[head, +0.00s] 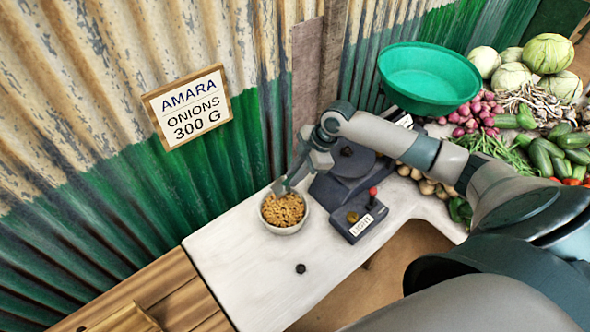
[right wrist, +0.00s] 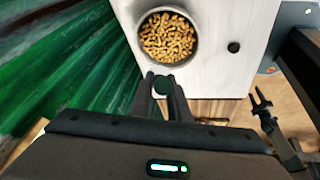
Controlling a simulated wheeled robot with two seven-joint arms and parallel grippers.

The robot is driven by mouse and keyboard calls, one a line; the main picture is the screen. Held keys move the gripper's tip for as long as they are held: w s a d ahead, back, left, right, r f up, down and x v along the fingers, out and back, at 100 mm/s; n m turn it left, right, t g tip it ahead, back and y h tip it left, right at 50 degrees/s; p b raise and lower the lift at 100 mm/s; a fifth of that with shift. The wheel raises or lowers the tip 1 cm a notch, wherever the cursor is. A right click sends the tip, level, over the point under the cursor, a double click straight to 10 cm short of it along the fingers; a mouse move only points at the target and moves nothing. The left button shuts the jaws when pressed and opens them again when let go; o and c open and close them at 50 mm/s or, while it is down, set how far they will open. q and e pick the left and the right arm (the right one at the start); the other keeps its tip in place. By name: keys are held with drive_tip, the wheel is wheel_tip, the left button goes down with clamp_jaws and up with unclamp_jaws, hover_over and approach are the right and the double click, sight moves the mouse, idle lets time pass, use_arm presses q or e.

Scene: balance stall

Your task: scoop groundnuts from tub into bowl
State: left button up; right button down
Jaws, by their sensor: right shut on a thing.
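A pale round container (head: 266,224) full of groundnuts (head: 284,209) stands on the white table; the nuts also fill the container in the right wrist view (right wrist: 167,37). I cannot tell whether it is the tub or the bowl.
A dark knob (head: 300,268) sits on the table (head: 240,268). A green basin (head: 430,78) and vegetables lie beyond my right arm. A sign (head: 188,107) hangs on the corrugated wall.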

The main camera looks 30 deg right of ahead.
drive_tip(key=shift+f, duration=0.2)
idle(0.3)
wheel_tip(320, 180, down, 9)
drive_tip(key=b, duration=0.7)
drive_tip(key=shift+b, duration=0.3)
wheel_tip(320, 180, up, 8)
drive_tip(key=p, duration=0.7)
drive_tip(key=shift+r+p, duration=0.25)
drive_tip(key=shift+p, duration=0.05)
drive_tip(key=shift+r+p, duration=0.4)
drive_tip(key=shift+r, duration=0.8)
